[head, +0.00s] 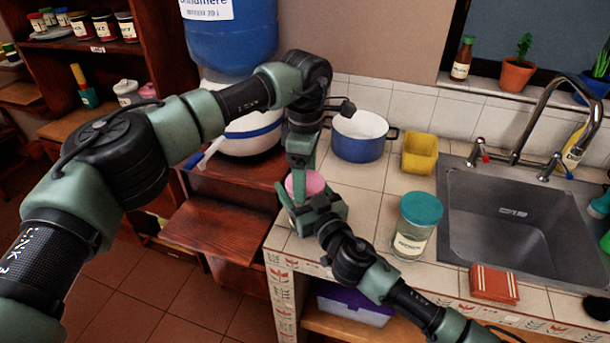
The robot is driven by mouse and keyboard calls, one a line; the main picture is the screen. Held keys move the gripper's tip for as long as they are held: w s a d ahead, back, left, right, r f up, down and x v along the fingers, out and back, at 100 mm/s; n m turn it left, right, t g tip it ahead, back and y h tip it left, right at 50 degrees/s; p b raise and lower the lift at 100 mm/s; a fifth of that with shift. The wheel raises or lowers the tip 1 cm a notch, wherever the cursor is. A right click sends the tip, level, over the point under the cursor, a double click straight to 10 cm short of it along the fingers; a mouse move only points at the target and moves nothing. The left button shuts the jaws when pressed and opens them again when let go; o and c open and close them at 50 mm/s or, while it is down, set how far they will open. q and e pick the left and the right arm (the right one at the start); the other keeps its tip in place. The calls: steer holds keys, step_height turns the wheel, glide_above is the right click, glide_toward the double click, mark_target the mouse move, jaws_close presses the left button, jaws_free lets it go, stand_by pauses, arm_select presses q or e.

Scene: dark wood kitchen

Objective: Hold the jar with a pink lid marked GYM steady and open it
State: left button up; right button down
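The jar with the pink lid (312,182) stands near the left edge of the tiled counter. Mostly its lid shows; its body and any GYM label are hidden by my grippers. My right gripper (314,205) reaches in from the lower right, and its fingers are around the jar's body, seemingly closed on it. My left gripper (302,168) points down from above, with its fingertips at the lid. Whether they grip the lid is not clear.
A glass jar with a teal lid (411,238) stands right of my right gripper. A blue pot (358,146) and a yellow container (418,153) stand behind. The sink (510,215) and a red box (494,284) are on the right. Counter between pot and teal-lidded jar is clear.

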arm_select(q)
steer(key=o, duration=1.5)
steer(key=shift+o, duration=0.2)
steer(key=shift+r, duration=0.1)
step_height(320, 180, up, 4)
steer(key=shift+r, duration=0.15)
steer(key=shift+c, duration=0.2)
step_height(320, 180, up, 3)
steer(key=m, duration=0.5)
steer(key=shift+r, duration=0.15)
steer(key=shift+f, duration=0.2)
step_height(320, 180, down, 7)
steer(key=shift+f, duration=0.2)
